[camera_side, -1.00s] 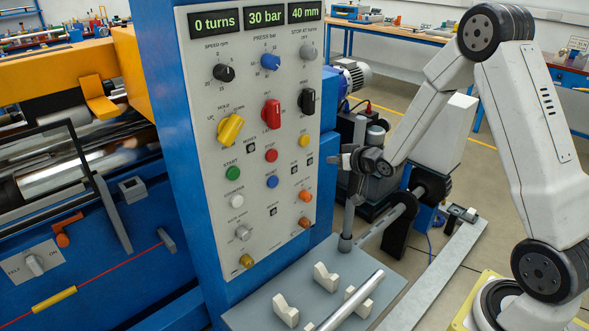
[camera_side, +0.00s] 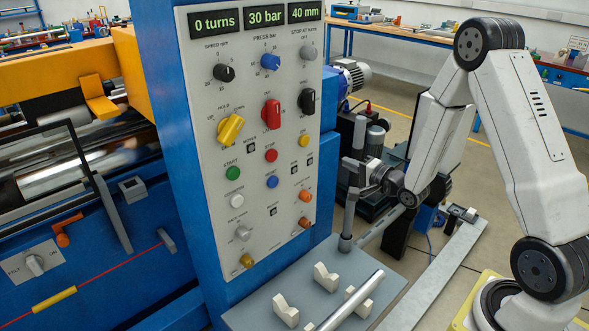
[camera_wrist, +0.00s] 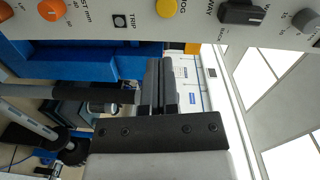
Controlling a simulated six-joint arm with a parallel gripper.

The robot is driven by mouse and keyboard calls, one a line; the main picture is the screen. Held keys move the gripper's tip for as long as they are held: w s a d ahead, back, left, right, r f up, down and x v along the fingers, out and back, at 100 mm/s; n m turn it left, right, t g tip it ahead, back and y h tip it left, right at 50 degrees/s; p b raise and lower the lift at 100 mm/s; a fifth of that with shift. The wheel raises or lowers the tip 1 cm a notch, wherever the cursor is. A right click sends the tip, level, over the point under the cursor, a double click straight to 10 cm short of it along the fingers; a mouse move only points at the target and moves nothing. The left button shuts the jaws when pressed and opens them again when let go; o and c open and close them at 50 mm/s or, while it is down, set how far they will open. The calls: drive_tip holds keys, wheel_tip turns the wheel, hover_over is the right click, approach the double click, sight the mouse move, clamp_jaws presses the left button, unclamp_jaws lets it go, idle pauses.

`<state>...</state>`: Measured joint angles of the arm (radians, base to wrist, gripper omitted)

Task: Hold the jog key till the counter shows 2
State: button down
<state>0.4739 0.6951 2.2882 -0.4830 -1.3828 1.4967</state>
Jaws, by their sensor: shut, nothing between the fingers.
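The yellow jog key (camera_side: 303,141) is on the right part of the grey control panel, below the black knob. It also shows at the top edge of the wrist view as a yellow button (camera_wrist: 168,7). The counter (camera_side: 213,22) at the panel's top left reads "0 turns". My gripper (camera_side: 357,135) is to the right of the panel, apart from the jog key. In the wrist view my gripper's dark fingers (camera_wrist: 158,64) are together and empty, below the key in the picture with a gap between.
Two more displays read 30 bar (camera_side: 264,15) and 40 mm (camera_side: 304,11). A grey post (camera_side: 346,225) and cream V-blocks (camera_side: 326,277) stand on the shelf below.

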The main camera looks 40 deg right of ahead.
sight(306, 141)
drive_tip(key=shift+s+r+m+t, duration=0.2)
drive_tip(key=shift+s+m+t, duration=0.15)
drive_tip(key=shift+m, duration=0.45)
drive_tip(key=shift+w, duration=7)
